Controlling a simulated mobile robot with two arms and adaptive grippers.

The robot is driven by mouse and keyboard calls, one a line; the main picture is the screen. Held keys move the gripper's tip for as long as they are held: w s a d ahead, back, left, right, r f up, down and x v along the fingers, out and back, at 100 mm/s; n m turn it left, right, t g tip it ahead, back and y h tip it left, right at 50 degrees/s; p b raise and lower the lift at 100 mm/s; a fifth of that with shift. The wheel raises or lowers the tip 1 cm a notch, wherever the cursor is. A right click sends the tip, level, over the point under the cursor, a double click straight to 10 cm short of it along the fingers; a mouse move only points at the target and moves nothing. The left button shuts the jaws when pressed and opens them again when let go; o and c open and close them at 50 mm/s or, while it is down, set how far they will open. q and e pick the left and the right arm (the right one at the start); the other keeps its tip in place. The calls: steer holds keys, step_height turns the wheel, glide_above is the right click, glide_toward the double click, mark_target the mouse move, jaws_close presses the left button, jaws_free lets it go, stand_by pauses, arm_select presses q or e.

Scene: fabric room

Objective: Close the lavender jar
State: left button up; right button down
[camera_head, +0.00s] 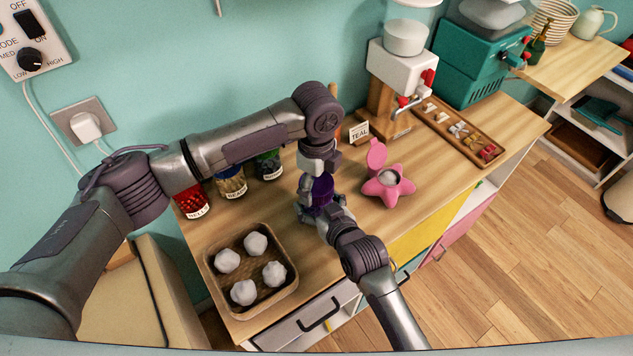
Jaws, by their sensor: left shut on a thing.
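A dark purple jar, the lavender jar (323,189), stands on the wooden counter in the head view, largely covered by my two grippers. My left gripper (310,188) reaches down on it from above and is shut at its upper part. I cannot tell whether the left fingers hold the lid or the jar body. My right gripper (325,213) comes in from the lower right and is close against the jar's lower part. Whether its fingers are open or shut does not show. The jar's lid and rim are hidden.
Several labelled jars, including a red one (193,202), stand along the wall. A tray (214,288) of white lumps is front left. A pink star-shaped pot (388,196) with a raised lid is right, near a wooden tray (446,116). Bare counter (335,255) lies in front.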

arm_select(q)
steer(key=o, duration=1.3)
steer(key=shift+c, duration=0.2)
step_height(320, 180, up, 12)
arm_select(e)
jaws_free()
steer(key=v, duration=1.2)
